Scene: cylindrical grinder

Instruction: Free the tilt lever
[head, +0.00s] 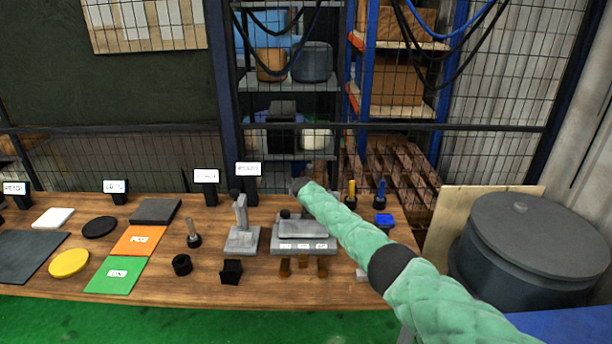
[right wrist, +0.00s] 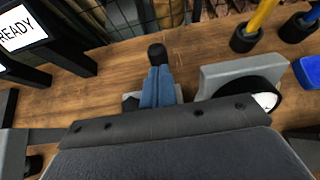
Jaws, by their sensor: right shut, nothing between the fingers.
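A grey machine block (head: 304,239) with several small white labels stands on the wooden bench, and a short black-knobbed lever (head: 285,214) rises at its left. I cannot tell for sure whether this is the tilt lever. In the right wrist view a black knob (right wrist: 157,53) shows just beyond the tips of my right gripper (right wrist: 157,72), whose blue fingers are shut together and empty. Touching or apart cannot be told. In the head view the dark end of my right arm hangs above the block and hides part of its rear. My left gripper is not in view.
A grey stand (head: 242,236) with an upright post is left of the block. Yellow-handled (head: 352,193) and blue-handled (head: 380,192) tools and a blue container (head: 384,221) stand at right. A READY sign (head: 248,169) is behind. Coloured mats (head: 117,276) lie left.

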